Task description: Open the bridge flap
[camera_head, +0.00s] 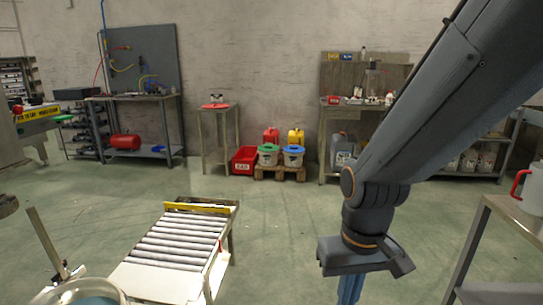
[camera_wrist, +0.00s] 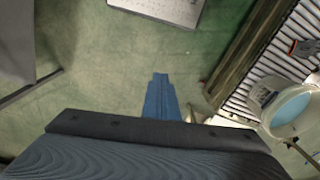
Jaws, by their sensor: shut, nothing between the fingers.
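I cannot tell for sure which part is the bridge flap. A roller conveyor (camera_head: 178,239) stands left of centre in the head view, with a pale flat panel (camera_head: 152,283) at its near end and a yellow bar (camera_head: 197,207) across its far end. My gripper (camera_head: 349,291) hangs over the floor to the right of the conveyor, apart from it, its tips cut off by the lower edge. In the wrist view my gripper (camera_wrist: 160,80) shows its blue fingers together and empty above green floor. The conveyor rollers (camera_wrist: 265,78) are to its right.
A round container of blue liquid (camera_wrist: 292,107) stands beside the conveyor, near left in the head view (camera_head: 93,297). A grey table with a red-handled jug (camera_head: 531,190) is at right. Benches and bins (camera_head: 245,160) line the back wall. The middle floor is clear.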

